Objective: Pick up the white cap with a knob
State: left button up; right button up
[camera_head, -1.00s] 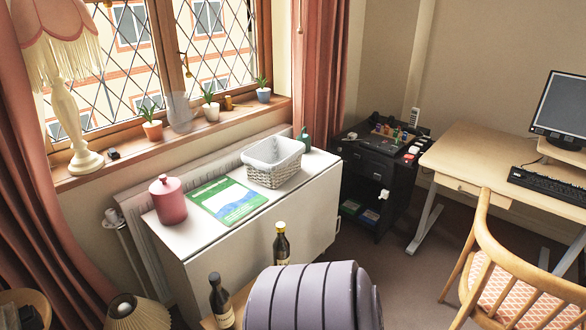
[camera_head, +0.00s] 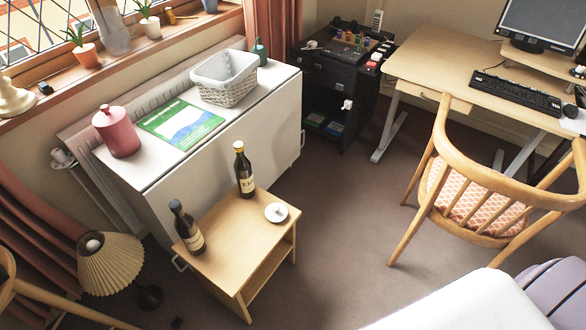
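A small white round cap with a knob (camera_head: 277,212) lies on the top of a low wooden side table (camera_head: 239,250), near its back right corner. The knob sticks up from its middle. A dark bottle with a pale label (camera_head: 244,172) stands upright just to the left of and behind the cap, apart from it. A second dark bottle (camera_head: 187,230) stands at the table's left end. Neither of my grippers shows in the head view, so their state is hidden.
A white cabinet (camera_head: 245,135) behind the side table bears a pink canister (camera_head: 117,133), a green book (camera_head: 181,124) and a basket (camera_head: 225,80). A pleated lamp (camera_head: 112,262) stands left, a wooden chair (camera_head: 490,190) right. Bare carpet (camera_head: 345,215) lies between.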

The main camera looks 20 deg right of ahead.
aim_at(276, 211)
jog(key=z, duration=0.5)
jog(key=i+l+u, duration=0.1)
jog(key=l+u, duration=0.25)
jog(key=i+l+u, duration=0.1)
jog(key=l+u, duration=0.25)
jog(key=k+l+u, duration=0.15)
jog(key=u, duration=0.35)
jog(key=k+l+u, duration=0.2)
jog(key=u, duration=0.25)
jog(key=k+l+u, duration=0.25)
jog(key=u, duration=0.25)
jog(key=k+u, duration=0.2)
jog(key=u, duration=0.25)
